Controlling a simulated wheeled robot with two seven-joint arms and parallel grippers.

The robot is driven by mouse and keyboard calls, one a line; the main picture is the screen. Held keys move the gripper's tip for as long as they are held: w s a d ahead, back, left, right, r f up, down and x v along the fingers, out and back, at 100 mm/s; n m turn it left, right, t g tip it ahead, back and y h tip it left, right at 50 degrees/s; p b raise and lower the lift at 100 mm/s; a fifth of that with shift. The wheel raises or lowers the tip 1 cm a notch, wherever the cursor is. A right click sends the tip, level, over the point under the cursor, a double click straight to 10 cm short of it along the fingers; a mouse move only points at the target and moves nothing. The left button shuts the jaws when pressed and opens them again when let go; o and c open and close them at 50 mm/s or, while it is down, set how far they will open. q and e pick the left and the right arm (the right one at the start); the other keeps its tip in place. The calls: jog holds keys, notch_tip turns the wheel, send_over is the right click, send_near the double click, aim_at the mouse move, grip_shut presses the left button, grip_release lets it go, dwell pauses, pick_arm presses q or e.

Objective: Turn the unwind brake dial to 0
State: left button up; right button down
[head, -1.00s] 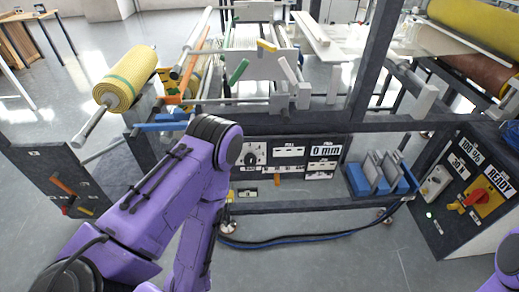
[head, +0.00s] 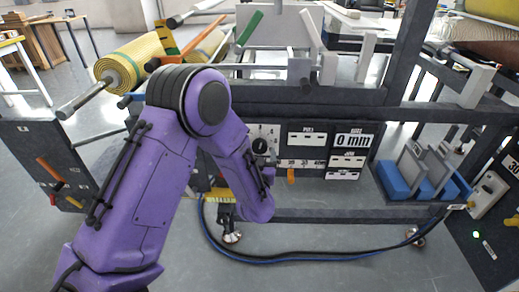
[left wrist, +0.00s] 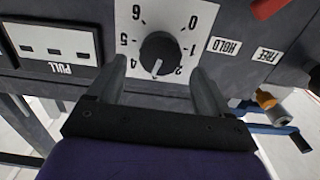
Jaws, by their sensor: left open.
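The unwind brake dial (head: 259,146) is a black round knob on a white numbered plate on the machine's front panel. In the left wrist view the dial (left wrist: 158,53) fills the upper middle, and its white mark points down, about where the 3 would be, between the visible 4 and 2. The 0 is at the plate's upper right. My left gripper (left wrist: 158,68) is open, with one finger on each side of the knob; contact is not clear. In the head view my purple forearm hides most of this gripper. My right gripper is not in view.
A HOLD label (left wrist: 224,46) and a FREE label (left wrist: 267,56) are right of the dial in the wrist view. A PULL slot plate (left wrist: 52,45) is left. A blue rack (head: 397,184) stands right of the panel. A yellow roll (head: 128,62) is upper left.

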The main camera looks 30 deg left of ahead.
aim_at(260, 148)
pick_arm(q)
jog(key=x, duration=0.5)
jog(key=shift+f, duration=0.1)
jog(key=shift+c, duration=0.4)
jog(key=c, duration=0.9)
